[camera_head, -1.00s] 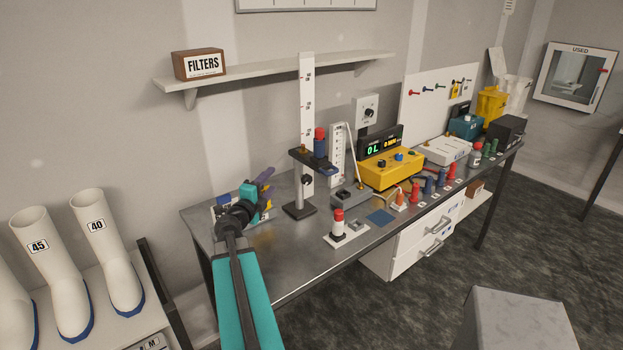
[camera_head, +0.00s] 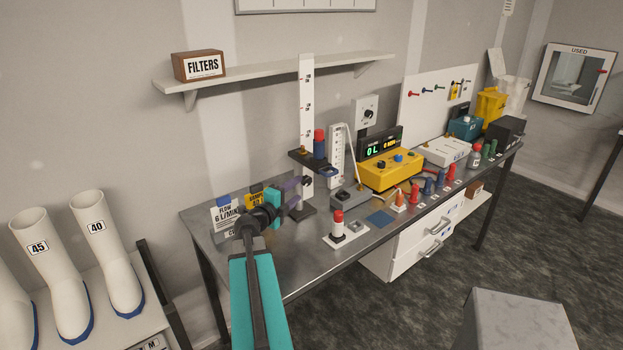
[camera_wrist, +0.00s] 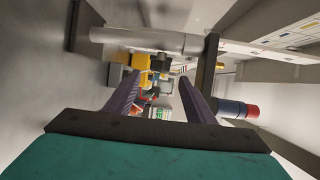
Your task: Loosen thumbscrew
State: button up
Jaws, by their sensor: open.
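Whether a finger touches the knob cannot be told. The stand's dark bracket (camera_head: 308,160) carries a red and blue cylinder (camera_head: 319,145), which also shows in the wrist view (camera_wrist: 238,109).
Signs reading FLOW 6 L/MIN (camera_head: 227,216) and a yellow-topped one (camera_head: 255,197) stand at the bench's left end. A red and white cylinder (camera_head: 338,224) stands in front of the stand. A yellow instrument (camera_head: 390,170) is to the right. The bench's front left is clear.

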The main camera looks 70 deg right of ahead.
jog(key=s+d+p, duration=0.2)
jog(key=d+p, duration=0.1)
jog(key=d, duration=0.9)
jog(key=shift+d+f+p, duration=0.15)
jog(key=shift+f+p, duration=0.2)
jog(key=shift+f, duration=0.1)
jog(key=shift+s, duration=0.1)
jog(key=c, duration=1)
jog(key=shift+a, duration=0.3)
jog(key=shift+c, duration=0.3)
jog(key=shift+d, duration=0.2)
jog(key=shift+b, duration=0.4)
